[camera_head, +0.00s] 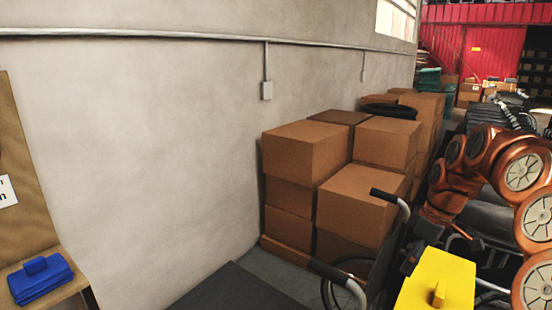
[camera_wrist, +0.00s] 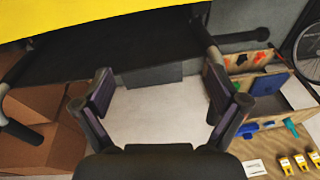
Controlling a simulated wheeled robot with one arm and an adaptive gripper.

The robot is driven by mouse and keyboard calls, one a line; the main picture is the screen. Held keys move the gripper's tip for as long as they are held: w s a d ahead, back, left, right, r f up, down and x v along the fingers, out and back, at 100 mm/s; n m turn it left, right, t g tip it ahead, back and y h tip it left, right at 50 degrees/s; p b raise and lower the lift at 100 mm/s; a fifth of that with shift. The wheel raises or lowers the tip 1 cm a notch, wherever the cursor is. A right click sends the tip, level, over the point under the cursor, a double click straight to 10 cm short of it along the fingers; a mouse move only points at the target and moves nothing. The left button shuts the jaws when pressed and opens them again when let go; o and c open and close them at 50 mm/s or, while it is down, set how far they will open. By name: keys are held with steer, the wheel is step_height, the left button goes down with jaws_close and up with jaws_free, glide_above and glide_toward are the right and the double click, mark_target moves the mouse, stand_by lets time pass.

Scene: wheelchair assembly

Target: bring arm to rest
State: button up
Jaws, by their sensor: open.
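My orange arm (camera_head: 470,160) is bent at the right of the head view. In the wrist view my gripper (camera_wrist: 165,108) has its two dark fingers spread wide, with nothing between them. In the head view, the dark gripper parts are small and partly hidden at the lower end of the arm, just above a yellow block-like piece (camera_head: 436,283) with a small knob. A yellow surface (camera_wrist: 100,18) also fills the top of the wrist view. The wheelchair's push handles (camera_head: 388,197) show beside it; a handle also shows in the wrist view (camera_wrist: 22,131).
Stacked cardboard boxes (camera_head: 305,152) stand against the grey wall behind the wheelchair. A blue folded item (camera_head: 40,281) lies on a wooden bench (camera_head: 78,288) at the left. The wrist view shows a wooden bench (camera_wrist: 236,146) with small yellow items (camera_wrist: 300,162).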

steer(key=s+a+r+m+g+p, duration=0.1)
steer(key=s+a+m, duration=0.2)
steer(key=s+a, duration=0.95)
steer(key=s+a+f+m+h, duration=0.1)
steer(key=s+f+m, duration=0.1)
steer(key=s, duration=0.8)
steer(key=s+f+m+g+h+p, duration=0.1)
steer(key=s+f+m, duration=0.2)
steer(key=s, duration=0.7)
steer(key=shift+a+f+m, duration=0.15)
steer(key=shift+a+m, duration=0.25)
steer(key=shift+m, duration=0.4)
steer(key=shift+s, duration=0.1)
